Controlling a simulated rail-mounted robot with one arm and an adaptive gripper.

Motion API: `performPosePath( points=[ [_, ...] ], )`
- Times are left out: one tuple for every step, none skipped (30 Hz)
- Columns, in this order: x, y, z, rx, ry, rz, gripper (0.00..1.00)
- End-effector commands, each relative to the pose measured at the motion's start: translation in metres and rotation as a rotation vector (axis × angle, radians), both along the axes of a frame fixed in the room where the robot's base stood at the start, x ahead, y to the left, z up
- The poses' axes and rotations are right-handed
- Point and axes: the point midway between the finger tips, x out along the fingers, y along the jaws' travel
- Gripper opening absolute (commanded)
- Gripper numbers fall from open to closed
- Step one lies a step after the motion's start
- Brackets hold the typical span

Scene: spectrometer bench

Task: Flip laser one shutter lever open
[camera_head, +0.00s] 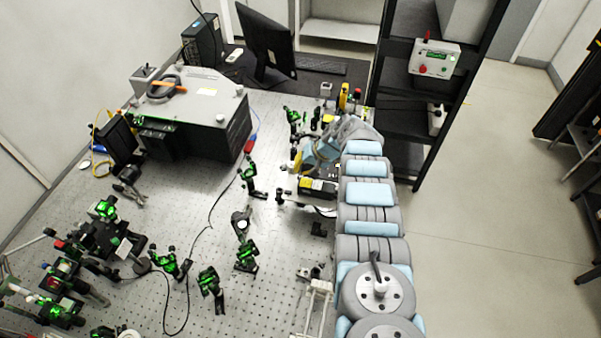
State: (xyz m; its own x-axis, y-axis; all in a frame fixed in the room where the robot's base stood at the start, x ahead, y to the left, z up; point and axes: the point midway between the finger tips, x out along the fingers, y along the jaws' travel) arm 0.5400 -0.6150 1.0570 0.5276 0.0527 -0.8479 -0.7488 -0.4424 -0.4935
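My arm reaches up the right edge of the optical table and bends left at its far end. My gripper (309,157) is small and partly hidden by my arm there. I cannot make out its fingers or whether it holds anything. A dark box with a yellow label (318,187), perhaps a laser, lies just below it in the picture. Small yellow parts (343,96) stand beyond the arm's bend. I cannot tell which part is laser one. Its shutter lever is too small or hidden to make out.
The perforated optical table (205,235) carries several green-lit optic mounts (247,255) and a large grey-topped instrument (190,110). A monitor (266,42) stands behind. A dark rack (405,155) with a control box (434,58) stands close right of the arm.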

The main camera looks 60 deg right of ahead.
Motion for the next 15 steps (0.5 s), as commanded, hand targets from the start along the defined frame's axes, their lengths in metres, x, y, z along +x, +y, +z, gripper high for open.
performPosePath(
  points=[
    [-0.0007, -0.0014, -0.0001, 0.000, 0.001, -0.002, 0.00],
    [-0.0008, -0.0014, 0.0004, 0.000, 0.001, -0.002, 0.00],
    [-0.0008, -0.0013, 0.0009, 0.002, 0.000, -0.003, 0.00],
    [-0.0008, -0.0013, 0.0010, 0.002, 0.000, -0.003, 0.00],
    [-0.0008, -0.0013, 0.0012, 0.002, 0.000, -0.003, 0.00],
    [-0.0008, -0.0012, 0.0013, 0.002, 0.000, -0.003, 0.00],
    [-0.0008, -0.0012, 0.0013, 0.002, 0.000, -0.003, 0.00],
    [-0.0008, -0.0012, 0.0013, 0.002, 0.000, -0.003, 0.00],
    [-0.0007, -0.0012, 0.0014, 0.002, 0.000, -0.003, 0.00],
    [-0.0008, -0.0013, 0.0014, 0.002, 0.000, -0.003, 0.00],
    [-0.0008, -0.0013, 0.0015, 0.002, 0.000, -0.003, 0.00],
    [-0.0008, -0.0013, 0.0014, 0.002, 0.000, -0.003, 0.15],
    [-0.0008, -0.0012, 0.0013, 0.002, 0.000, -0.003, 0.23],
    [-0.0007, -0.0012, 0.0013, 0.002, 0.000, -0.003, 0.32],
    [-0.0007, -0.0011, 0.0012, 0.002, 0.000, -0.003, 0.43]
  ],
)
